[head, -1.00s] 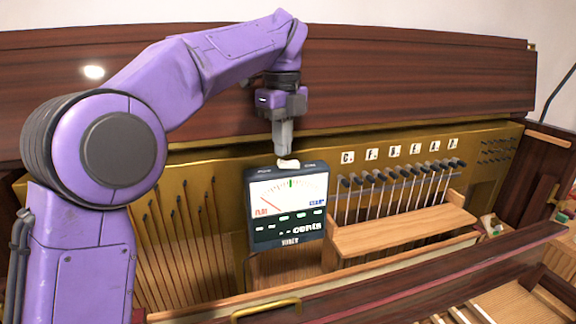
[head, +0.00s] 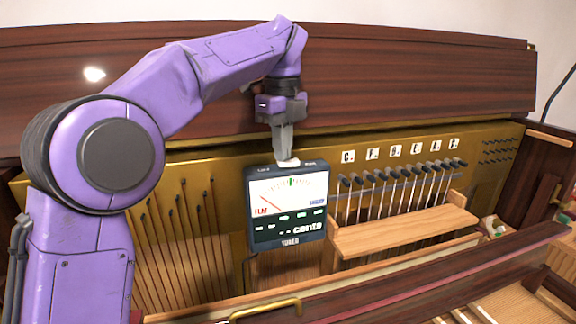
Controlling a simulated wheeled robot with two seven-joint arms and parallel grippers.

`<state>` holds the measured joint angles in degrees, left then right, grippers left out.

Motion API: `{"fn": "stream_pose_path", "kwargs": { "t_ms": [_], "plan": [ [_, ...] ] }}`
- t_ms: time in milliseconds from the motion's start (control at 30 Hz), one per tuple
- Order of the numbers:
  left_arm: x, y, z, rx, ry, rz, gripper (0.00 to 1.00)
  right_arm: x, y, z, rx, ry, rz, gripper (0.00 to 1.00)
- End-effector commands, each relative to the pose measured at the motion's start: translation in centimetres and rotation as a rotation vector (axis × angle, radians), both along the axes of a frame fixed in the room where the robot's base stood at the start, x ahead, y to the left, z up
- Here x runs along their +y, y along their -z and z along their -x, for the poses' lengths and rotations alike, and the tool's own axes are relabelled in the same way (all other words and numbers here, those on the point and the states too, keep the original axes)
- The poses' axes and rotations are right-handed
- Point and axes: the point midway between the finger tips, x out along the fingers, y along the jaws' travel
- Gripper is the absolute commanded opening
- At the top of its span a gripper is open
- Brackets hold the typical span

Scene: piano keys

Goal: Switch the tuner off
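The tuner (head: 288,237) is a dark box with a white dial face, standing upright against the piano's gold plate. Its red needle points to the left, flat side, and its small indicators look dim green. A small white switch or button (head: 288,163) sits on its top edge. My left gripper (head: 284,157) points straight down at this white part, and its fingertips seem to touch it or hover just above. The fingers look close together, and I see nothing clearly held between them. My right gripper is not in view.
To the right of the tuner stand several black-tipped hammers (head: 400,185) over a wooden rail (head: 405,232), with letter tags above. Strings or pins (head: 178,225) rise to the left. A dark wooden panel (head: 420,75) is behind. A brass handle (head: 265,309) lies in front.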

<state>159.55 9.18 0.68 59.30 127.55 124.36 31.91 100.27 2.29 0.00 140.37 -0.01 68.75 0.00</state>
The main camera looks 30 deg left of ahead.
Motion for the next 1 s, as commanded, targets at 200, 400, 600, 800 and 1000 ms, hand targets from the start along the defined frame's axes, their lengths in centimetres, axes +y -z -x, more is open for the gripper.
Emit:
{"fn": "stream_pose_path", "kwargs": {
  "t_ms": [200, 400, 600, 800, 1000],
  "plan": [
    [0.0, 0.5, 0.0, 0.001, 0.001, 0.001, 0.00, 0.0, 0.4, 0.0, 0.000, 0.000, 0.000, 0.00],
    [-0.1, 0.1, 0.0, 0.002, 0.001, 0.002, 0.00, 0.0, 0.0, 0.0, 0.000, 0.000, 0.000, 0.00],
    [-0.1, -2.0, 0.0, 0.001, 0.000, 0.001, 0.00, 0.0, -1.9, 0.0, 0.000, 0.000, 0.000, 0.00],
    [0.0, -3.9, 0.0, 0.000, 0.000, 0.001, 0.00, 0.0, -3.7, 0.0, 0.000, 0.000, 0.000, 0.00],
    [0.0, -5.9, 0.0, 0.000, 0.000, 0.001, 0.00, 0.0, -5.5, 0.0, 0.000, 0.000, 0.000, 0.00]
  ]
}}
